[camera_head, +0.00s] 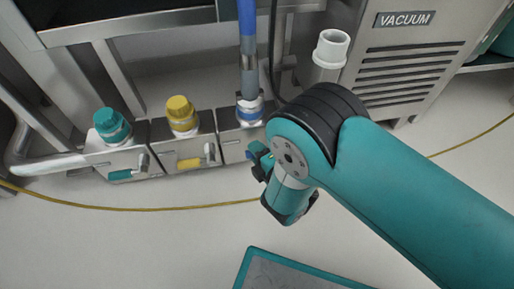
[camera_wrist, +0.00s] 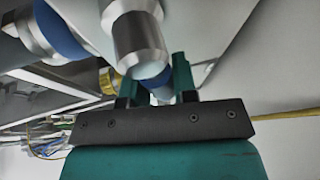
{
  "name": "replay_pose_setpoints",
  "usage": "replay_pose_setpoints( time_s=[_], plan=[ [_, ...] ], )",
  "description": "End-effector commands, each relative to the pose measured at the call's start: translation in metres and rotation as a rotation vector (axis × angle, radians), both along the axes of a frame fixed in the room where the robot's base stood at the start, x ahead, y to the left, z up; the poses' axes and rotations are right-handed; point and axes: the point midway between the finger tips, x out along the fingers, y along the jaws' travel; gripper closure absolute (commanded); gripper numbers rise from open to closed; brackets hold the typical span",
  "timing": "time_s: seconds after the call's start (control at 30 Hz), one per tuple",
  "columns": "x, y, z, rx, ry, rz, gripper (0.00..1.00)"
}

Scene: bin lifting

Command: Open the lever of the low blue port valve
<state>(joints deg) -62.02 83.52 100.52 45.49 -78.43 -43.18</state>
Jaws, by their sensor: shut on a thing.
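The blue port (camera_head: 250,110) is the rightmost of three low ports, with a blue and grey pipe standing in it. Its blue collar (camera_wrist: 62,32) shows at the upper left of the wrist view. My gripper (camera_head: 259,158) is low in front of this port's steel box. In the wrist view, my gripper's (camera_wrist: 156,84) two teal fingers stand on either side of the blue lever (camera_wrist: 160,84), shut on it. A silver cylindrical fitting (camera_wrist: 138,40) hangs in front and hides part of the lever. In the head view my arm and gripper hide most of the lever, so its angle is unclear.
A teal-capped port (camera_head: 111,125) with a teal lever (camera_head: 121,174) and a yellow-capped port (camera_head: 181,114) with a yellow lever (camera_head: 190,163) stand to the left. A yellow cable (camera_head: 150,208) crosses the floor. A vacuum cabinet (camera_head: 410,70) and white pipe (camera_head: 330,50) stand behind my arm.

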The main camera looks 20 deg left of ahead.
Motion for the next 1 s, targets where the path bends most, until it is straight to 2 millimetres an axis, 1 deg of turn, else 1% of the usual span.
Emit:
replay_pose_setpoints(
  time_s=[0.07, 0.27, 0.6, 1.0],
  plan=[
    [0.000, 0.000, 0.001, -0.032, -0.018, 0.000, 1.00],
    [-0.001, -0.002, -0.006, -0.159, -0.096, 0.001, 1.00],
    [0.002, -0.008, -0.026, -0.436, -0.266, 0.001, 1.00],
    [0.010, -0.020, -0.042, -0.760, -0.467, 0.001, 1.00]
  ],
)
